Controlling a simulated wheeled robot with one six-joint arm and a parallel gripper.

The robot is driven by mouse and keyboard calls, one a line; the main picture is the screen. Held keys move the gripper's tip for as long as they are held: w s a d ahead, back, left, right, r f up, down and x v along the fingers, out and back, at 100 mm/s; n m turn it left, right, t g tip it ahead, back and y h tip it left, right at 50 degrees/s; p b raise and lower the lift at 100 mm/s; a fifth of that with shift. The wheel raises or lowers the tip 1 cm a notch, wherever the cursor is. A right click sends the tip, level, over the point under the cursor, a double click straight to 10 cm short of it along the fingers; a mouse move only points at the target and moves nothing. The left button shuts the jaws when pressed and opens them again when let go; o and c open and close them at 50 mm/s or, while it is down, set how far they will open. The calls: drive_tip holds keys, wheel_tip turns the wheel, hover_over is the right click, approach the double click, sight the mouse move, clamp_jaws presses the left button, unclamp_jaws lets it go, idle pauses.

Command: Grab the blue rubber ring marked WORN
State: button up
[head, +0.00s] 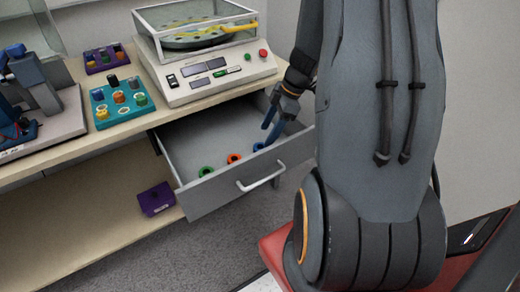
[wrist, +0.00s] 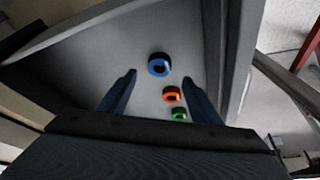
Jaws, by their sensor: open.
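A blue ring (head: 257,147) lies in the open drawer, at the right end of a row of rings; no WORN marking is readable on it. In the wrist view the blue ring (wrist: 151,66) lies a little beyond my fingertips, roughly centred between them. My gripper (head: 269,135) is open and empty, above the drawer's right part with its fingers pointing down. In the wrist view my gripper (wrist: 159,77) shows two dark blue fingers spread wide. I cannot tell the exact height of the fingers above the ring.
An orange ring (head: 234,158) and a green ring (head: 205,171) lie beside the blue one, near the front wall of the drawer (head: 215,195). Above stands a white calibration machine (head: 205,77) and a teal tray (head: 103,117). A purple block (head: 156,199) sits on the lower shelf.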

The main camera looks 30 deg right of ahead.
sight(261, 147)
drive_tip(key=shift+d+p+x, duration=0.15)
drive_tip(key=shift+p+x, duration=0.05)
drive_tip(key=shift+x, duration=1.3)
drive_tip(key=shift+d+p+x, duration=0.15)
drive_tip(key=shift+x, duration=1.3)
drive_tip(key=shift+f, duration=0.15)
drive_tip(key=c, duration=1.1)
